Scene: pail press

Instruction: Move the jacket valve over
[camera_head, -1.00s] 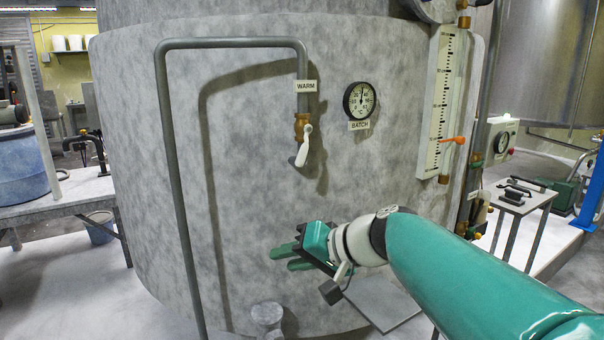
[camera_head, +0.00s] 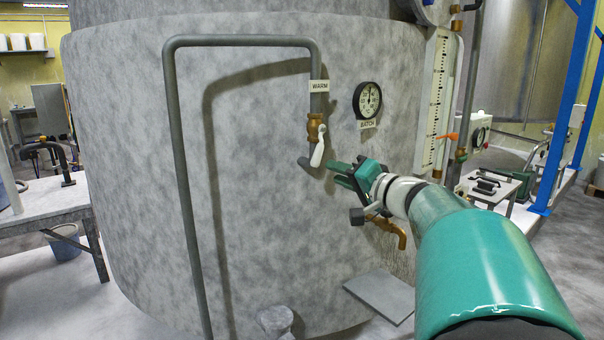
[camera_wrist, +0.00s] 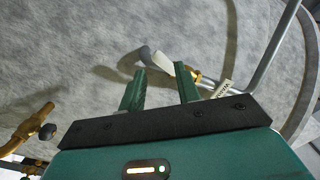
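The jacket valve (camera_head: 314,128) is a brass valve on the grey pipe under the WARM label, on the grey tank's front. Its white lever (camera_head: 318,149) hangs down. My gripper (camera_head: 335,173) is just below and right of the lever, fingers pointing left towards the valve. In the wrist view my gripper (camera_wrist: 160,88) is open with a clear gap between its green fingers. The white lever (camera_wrist: 161,62) shows beyond that gap, and the brass valve body (camera_wrist: 193,75) lies right of it. Nothing is held. I cannot tell whether a finger touches the lever.
A BATCH dial (camera_head: 367,101) is on the tank to the right of the valve. A brass tap (camera_head: 391,232) sticks out below my wrist, above a grey plate (camera_head: 379,297). The grey pipe (camera_head: 180,180) runs down the tank on the left. A sight gauge (camera_head: 436,100) stands further right.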

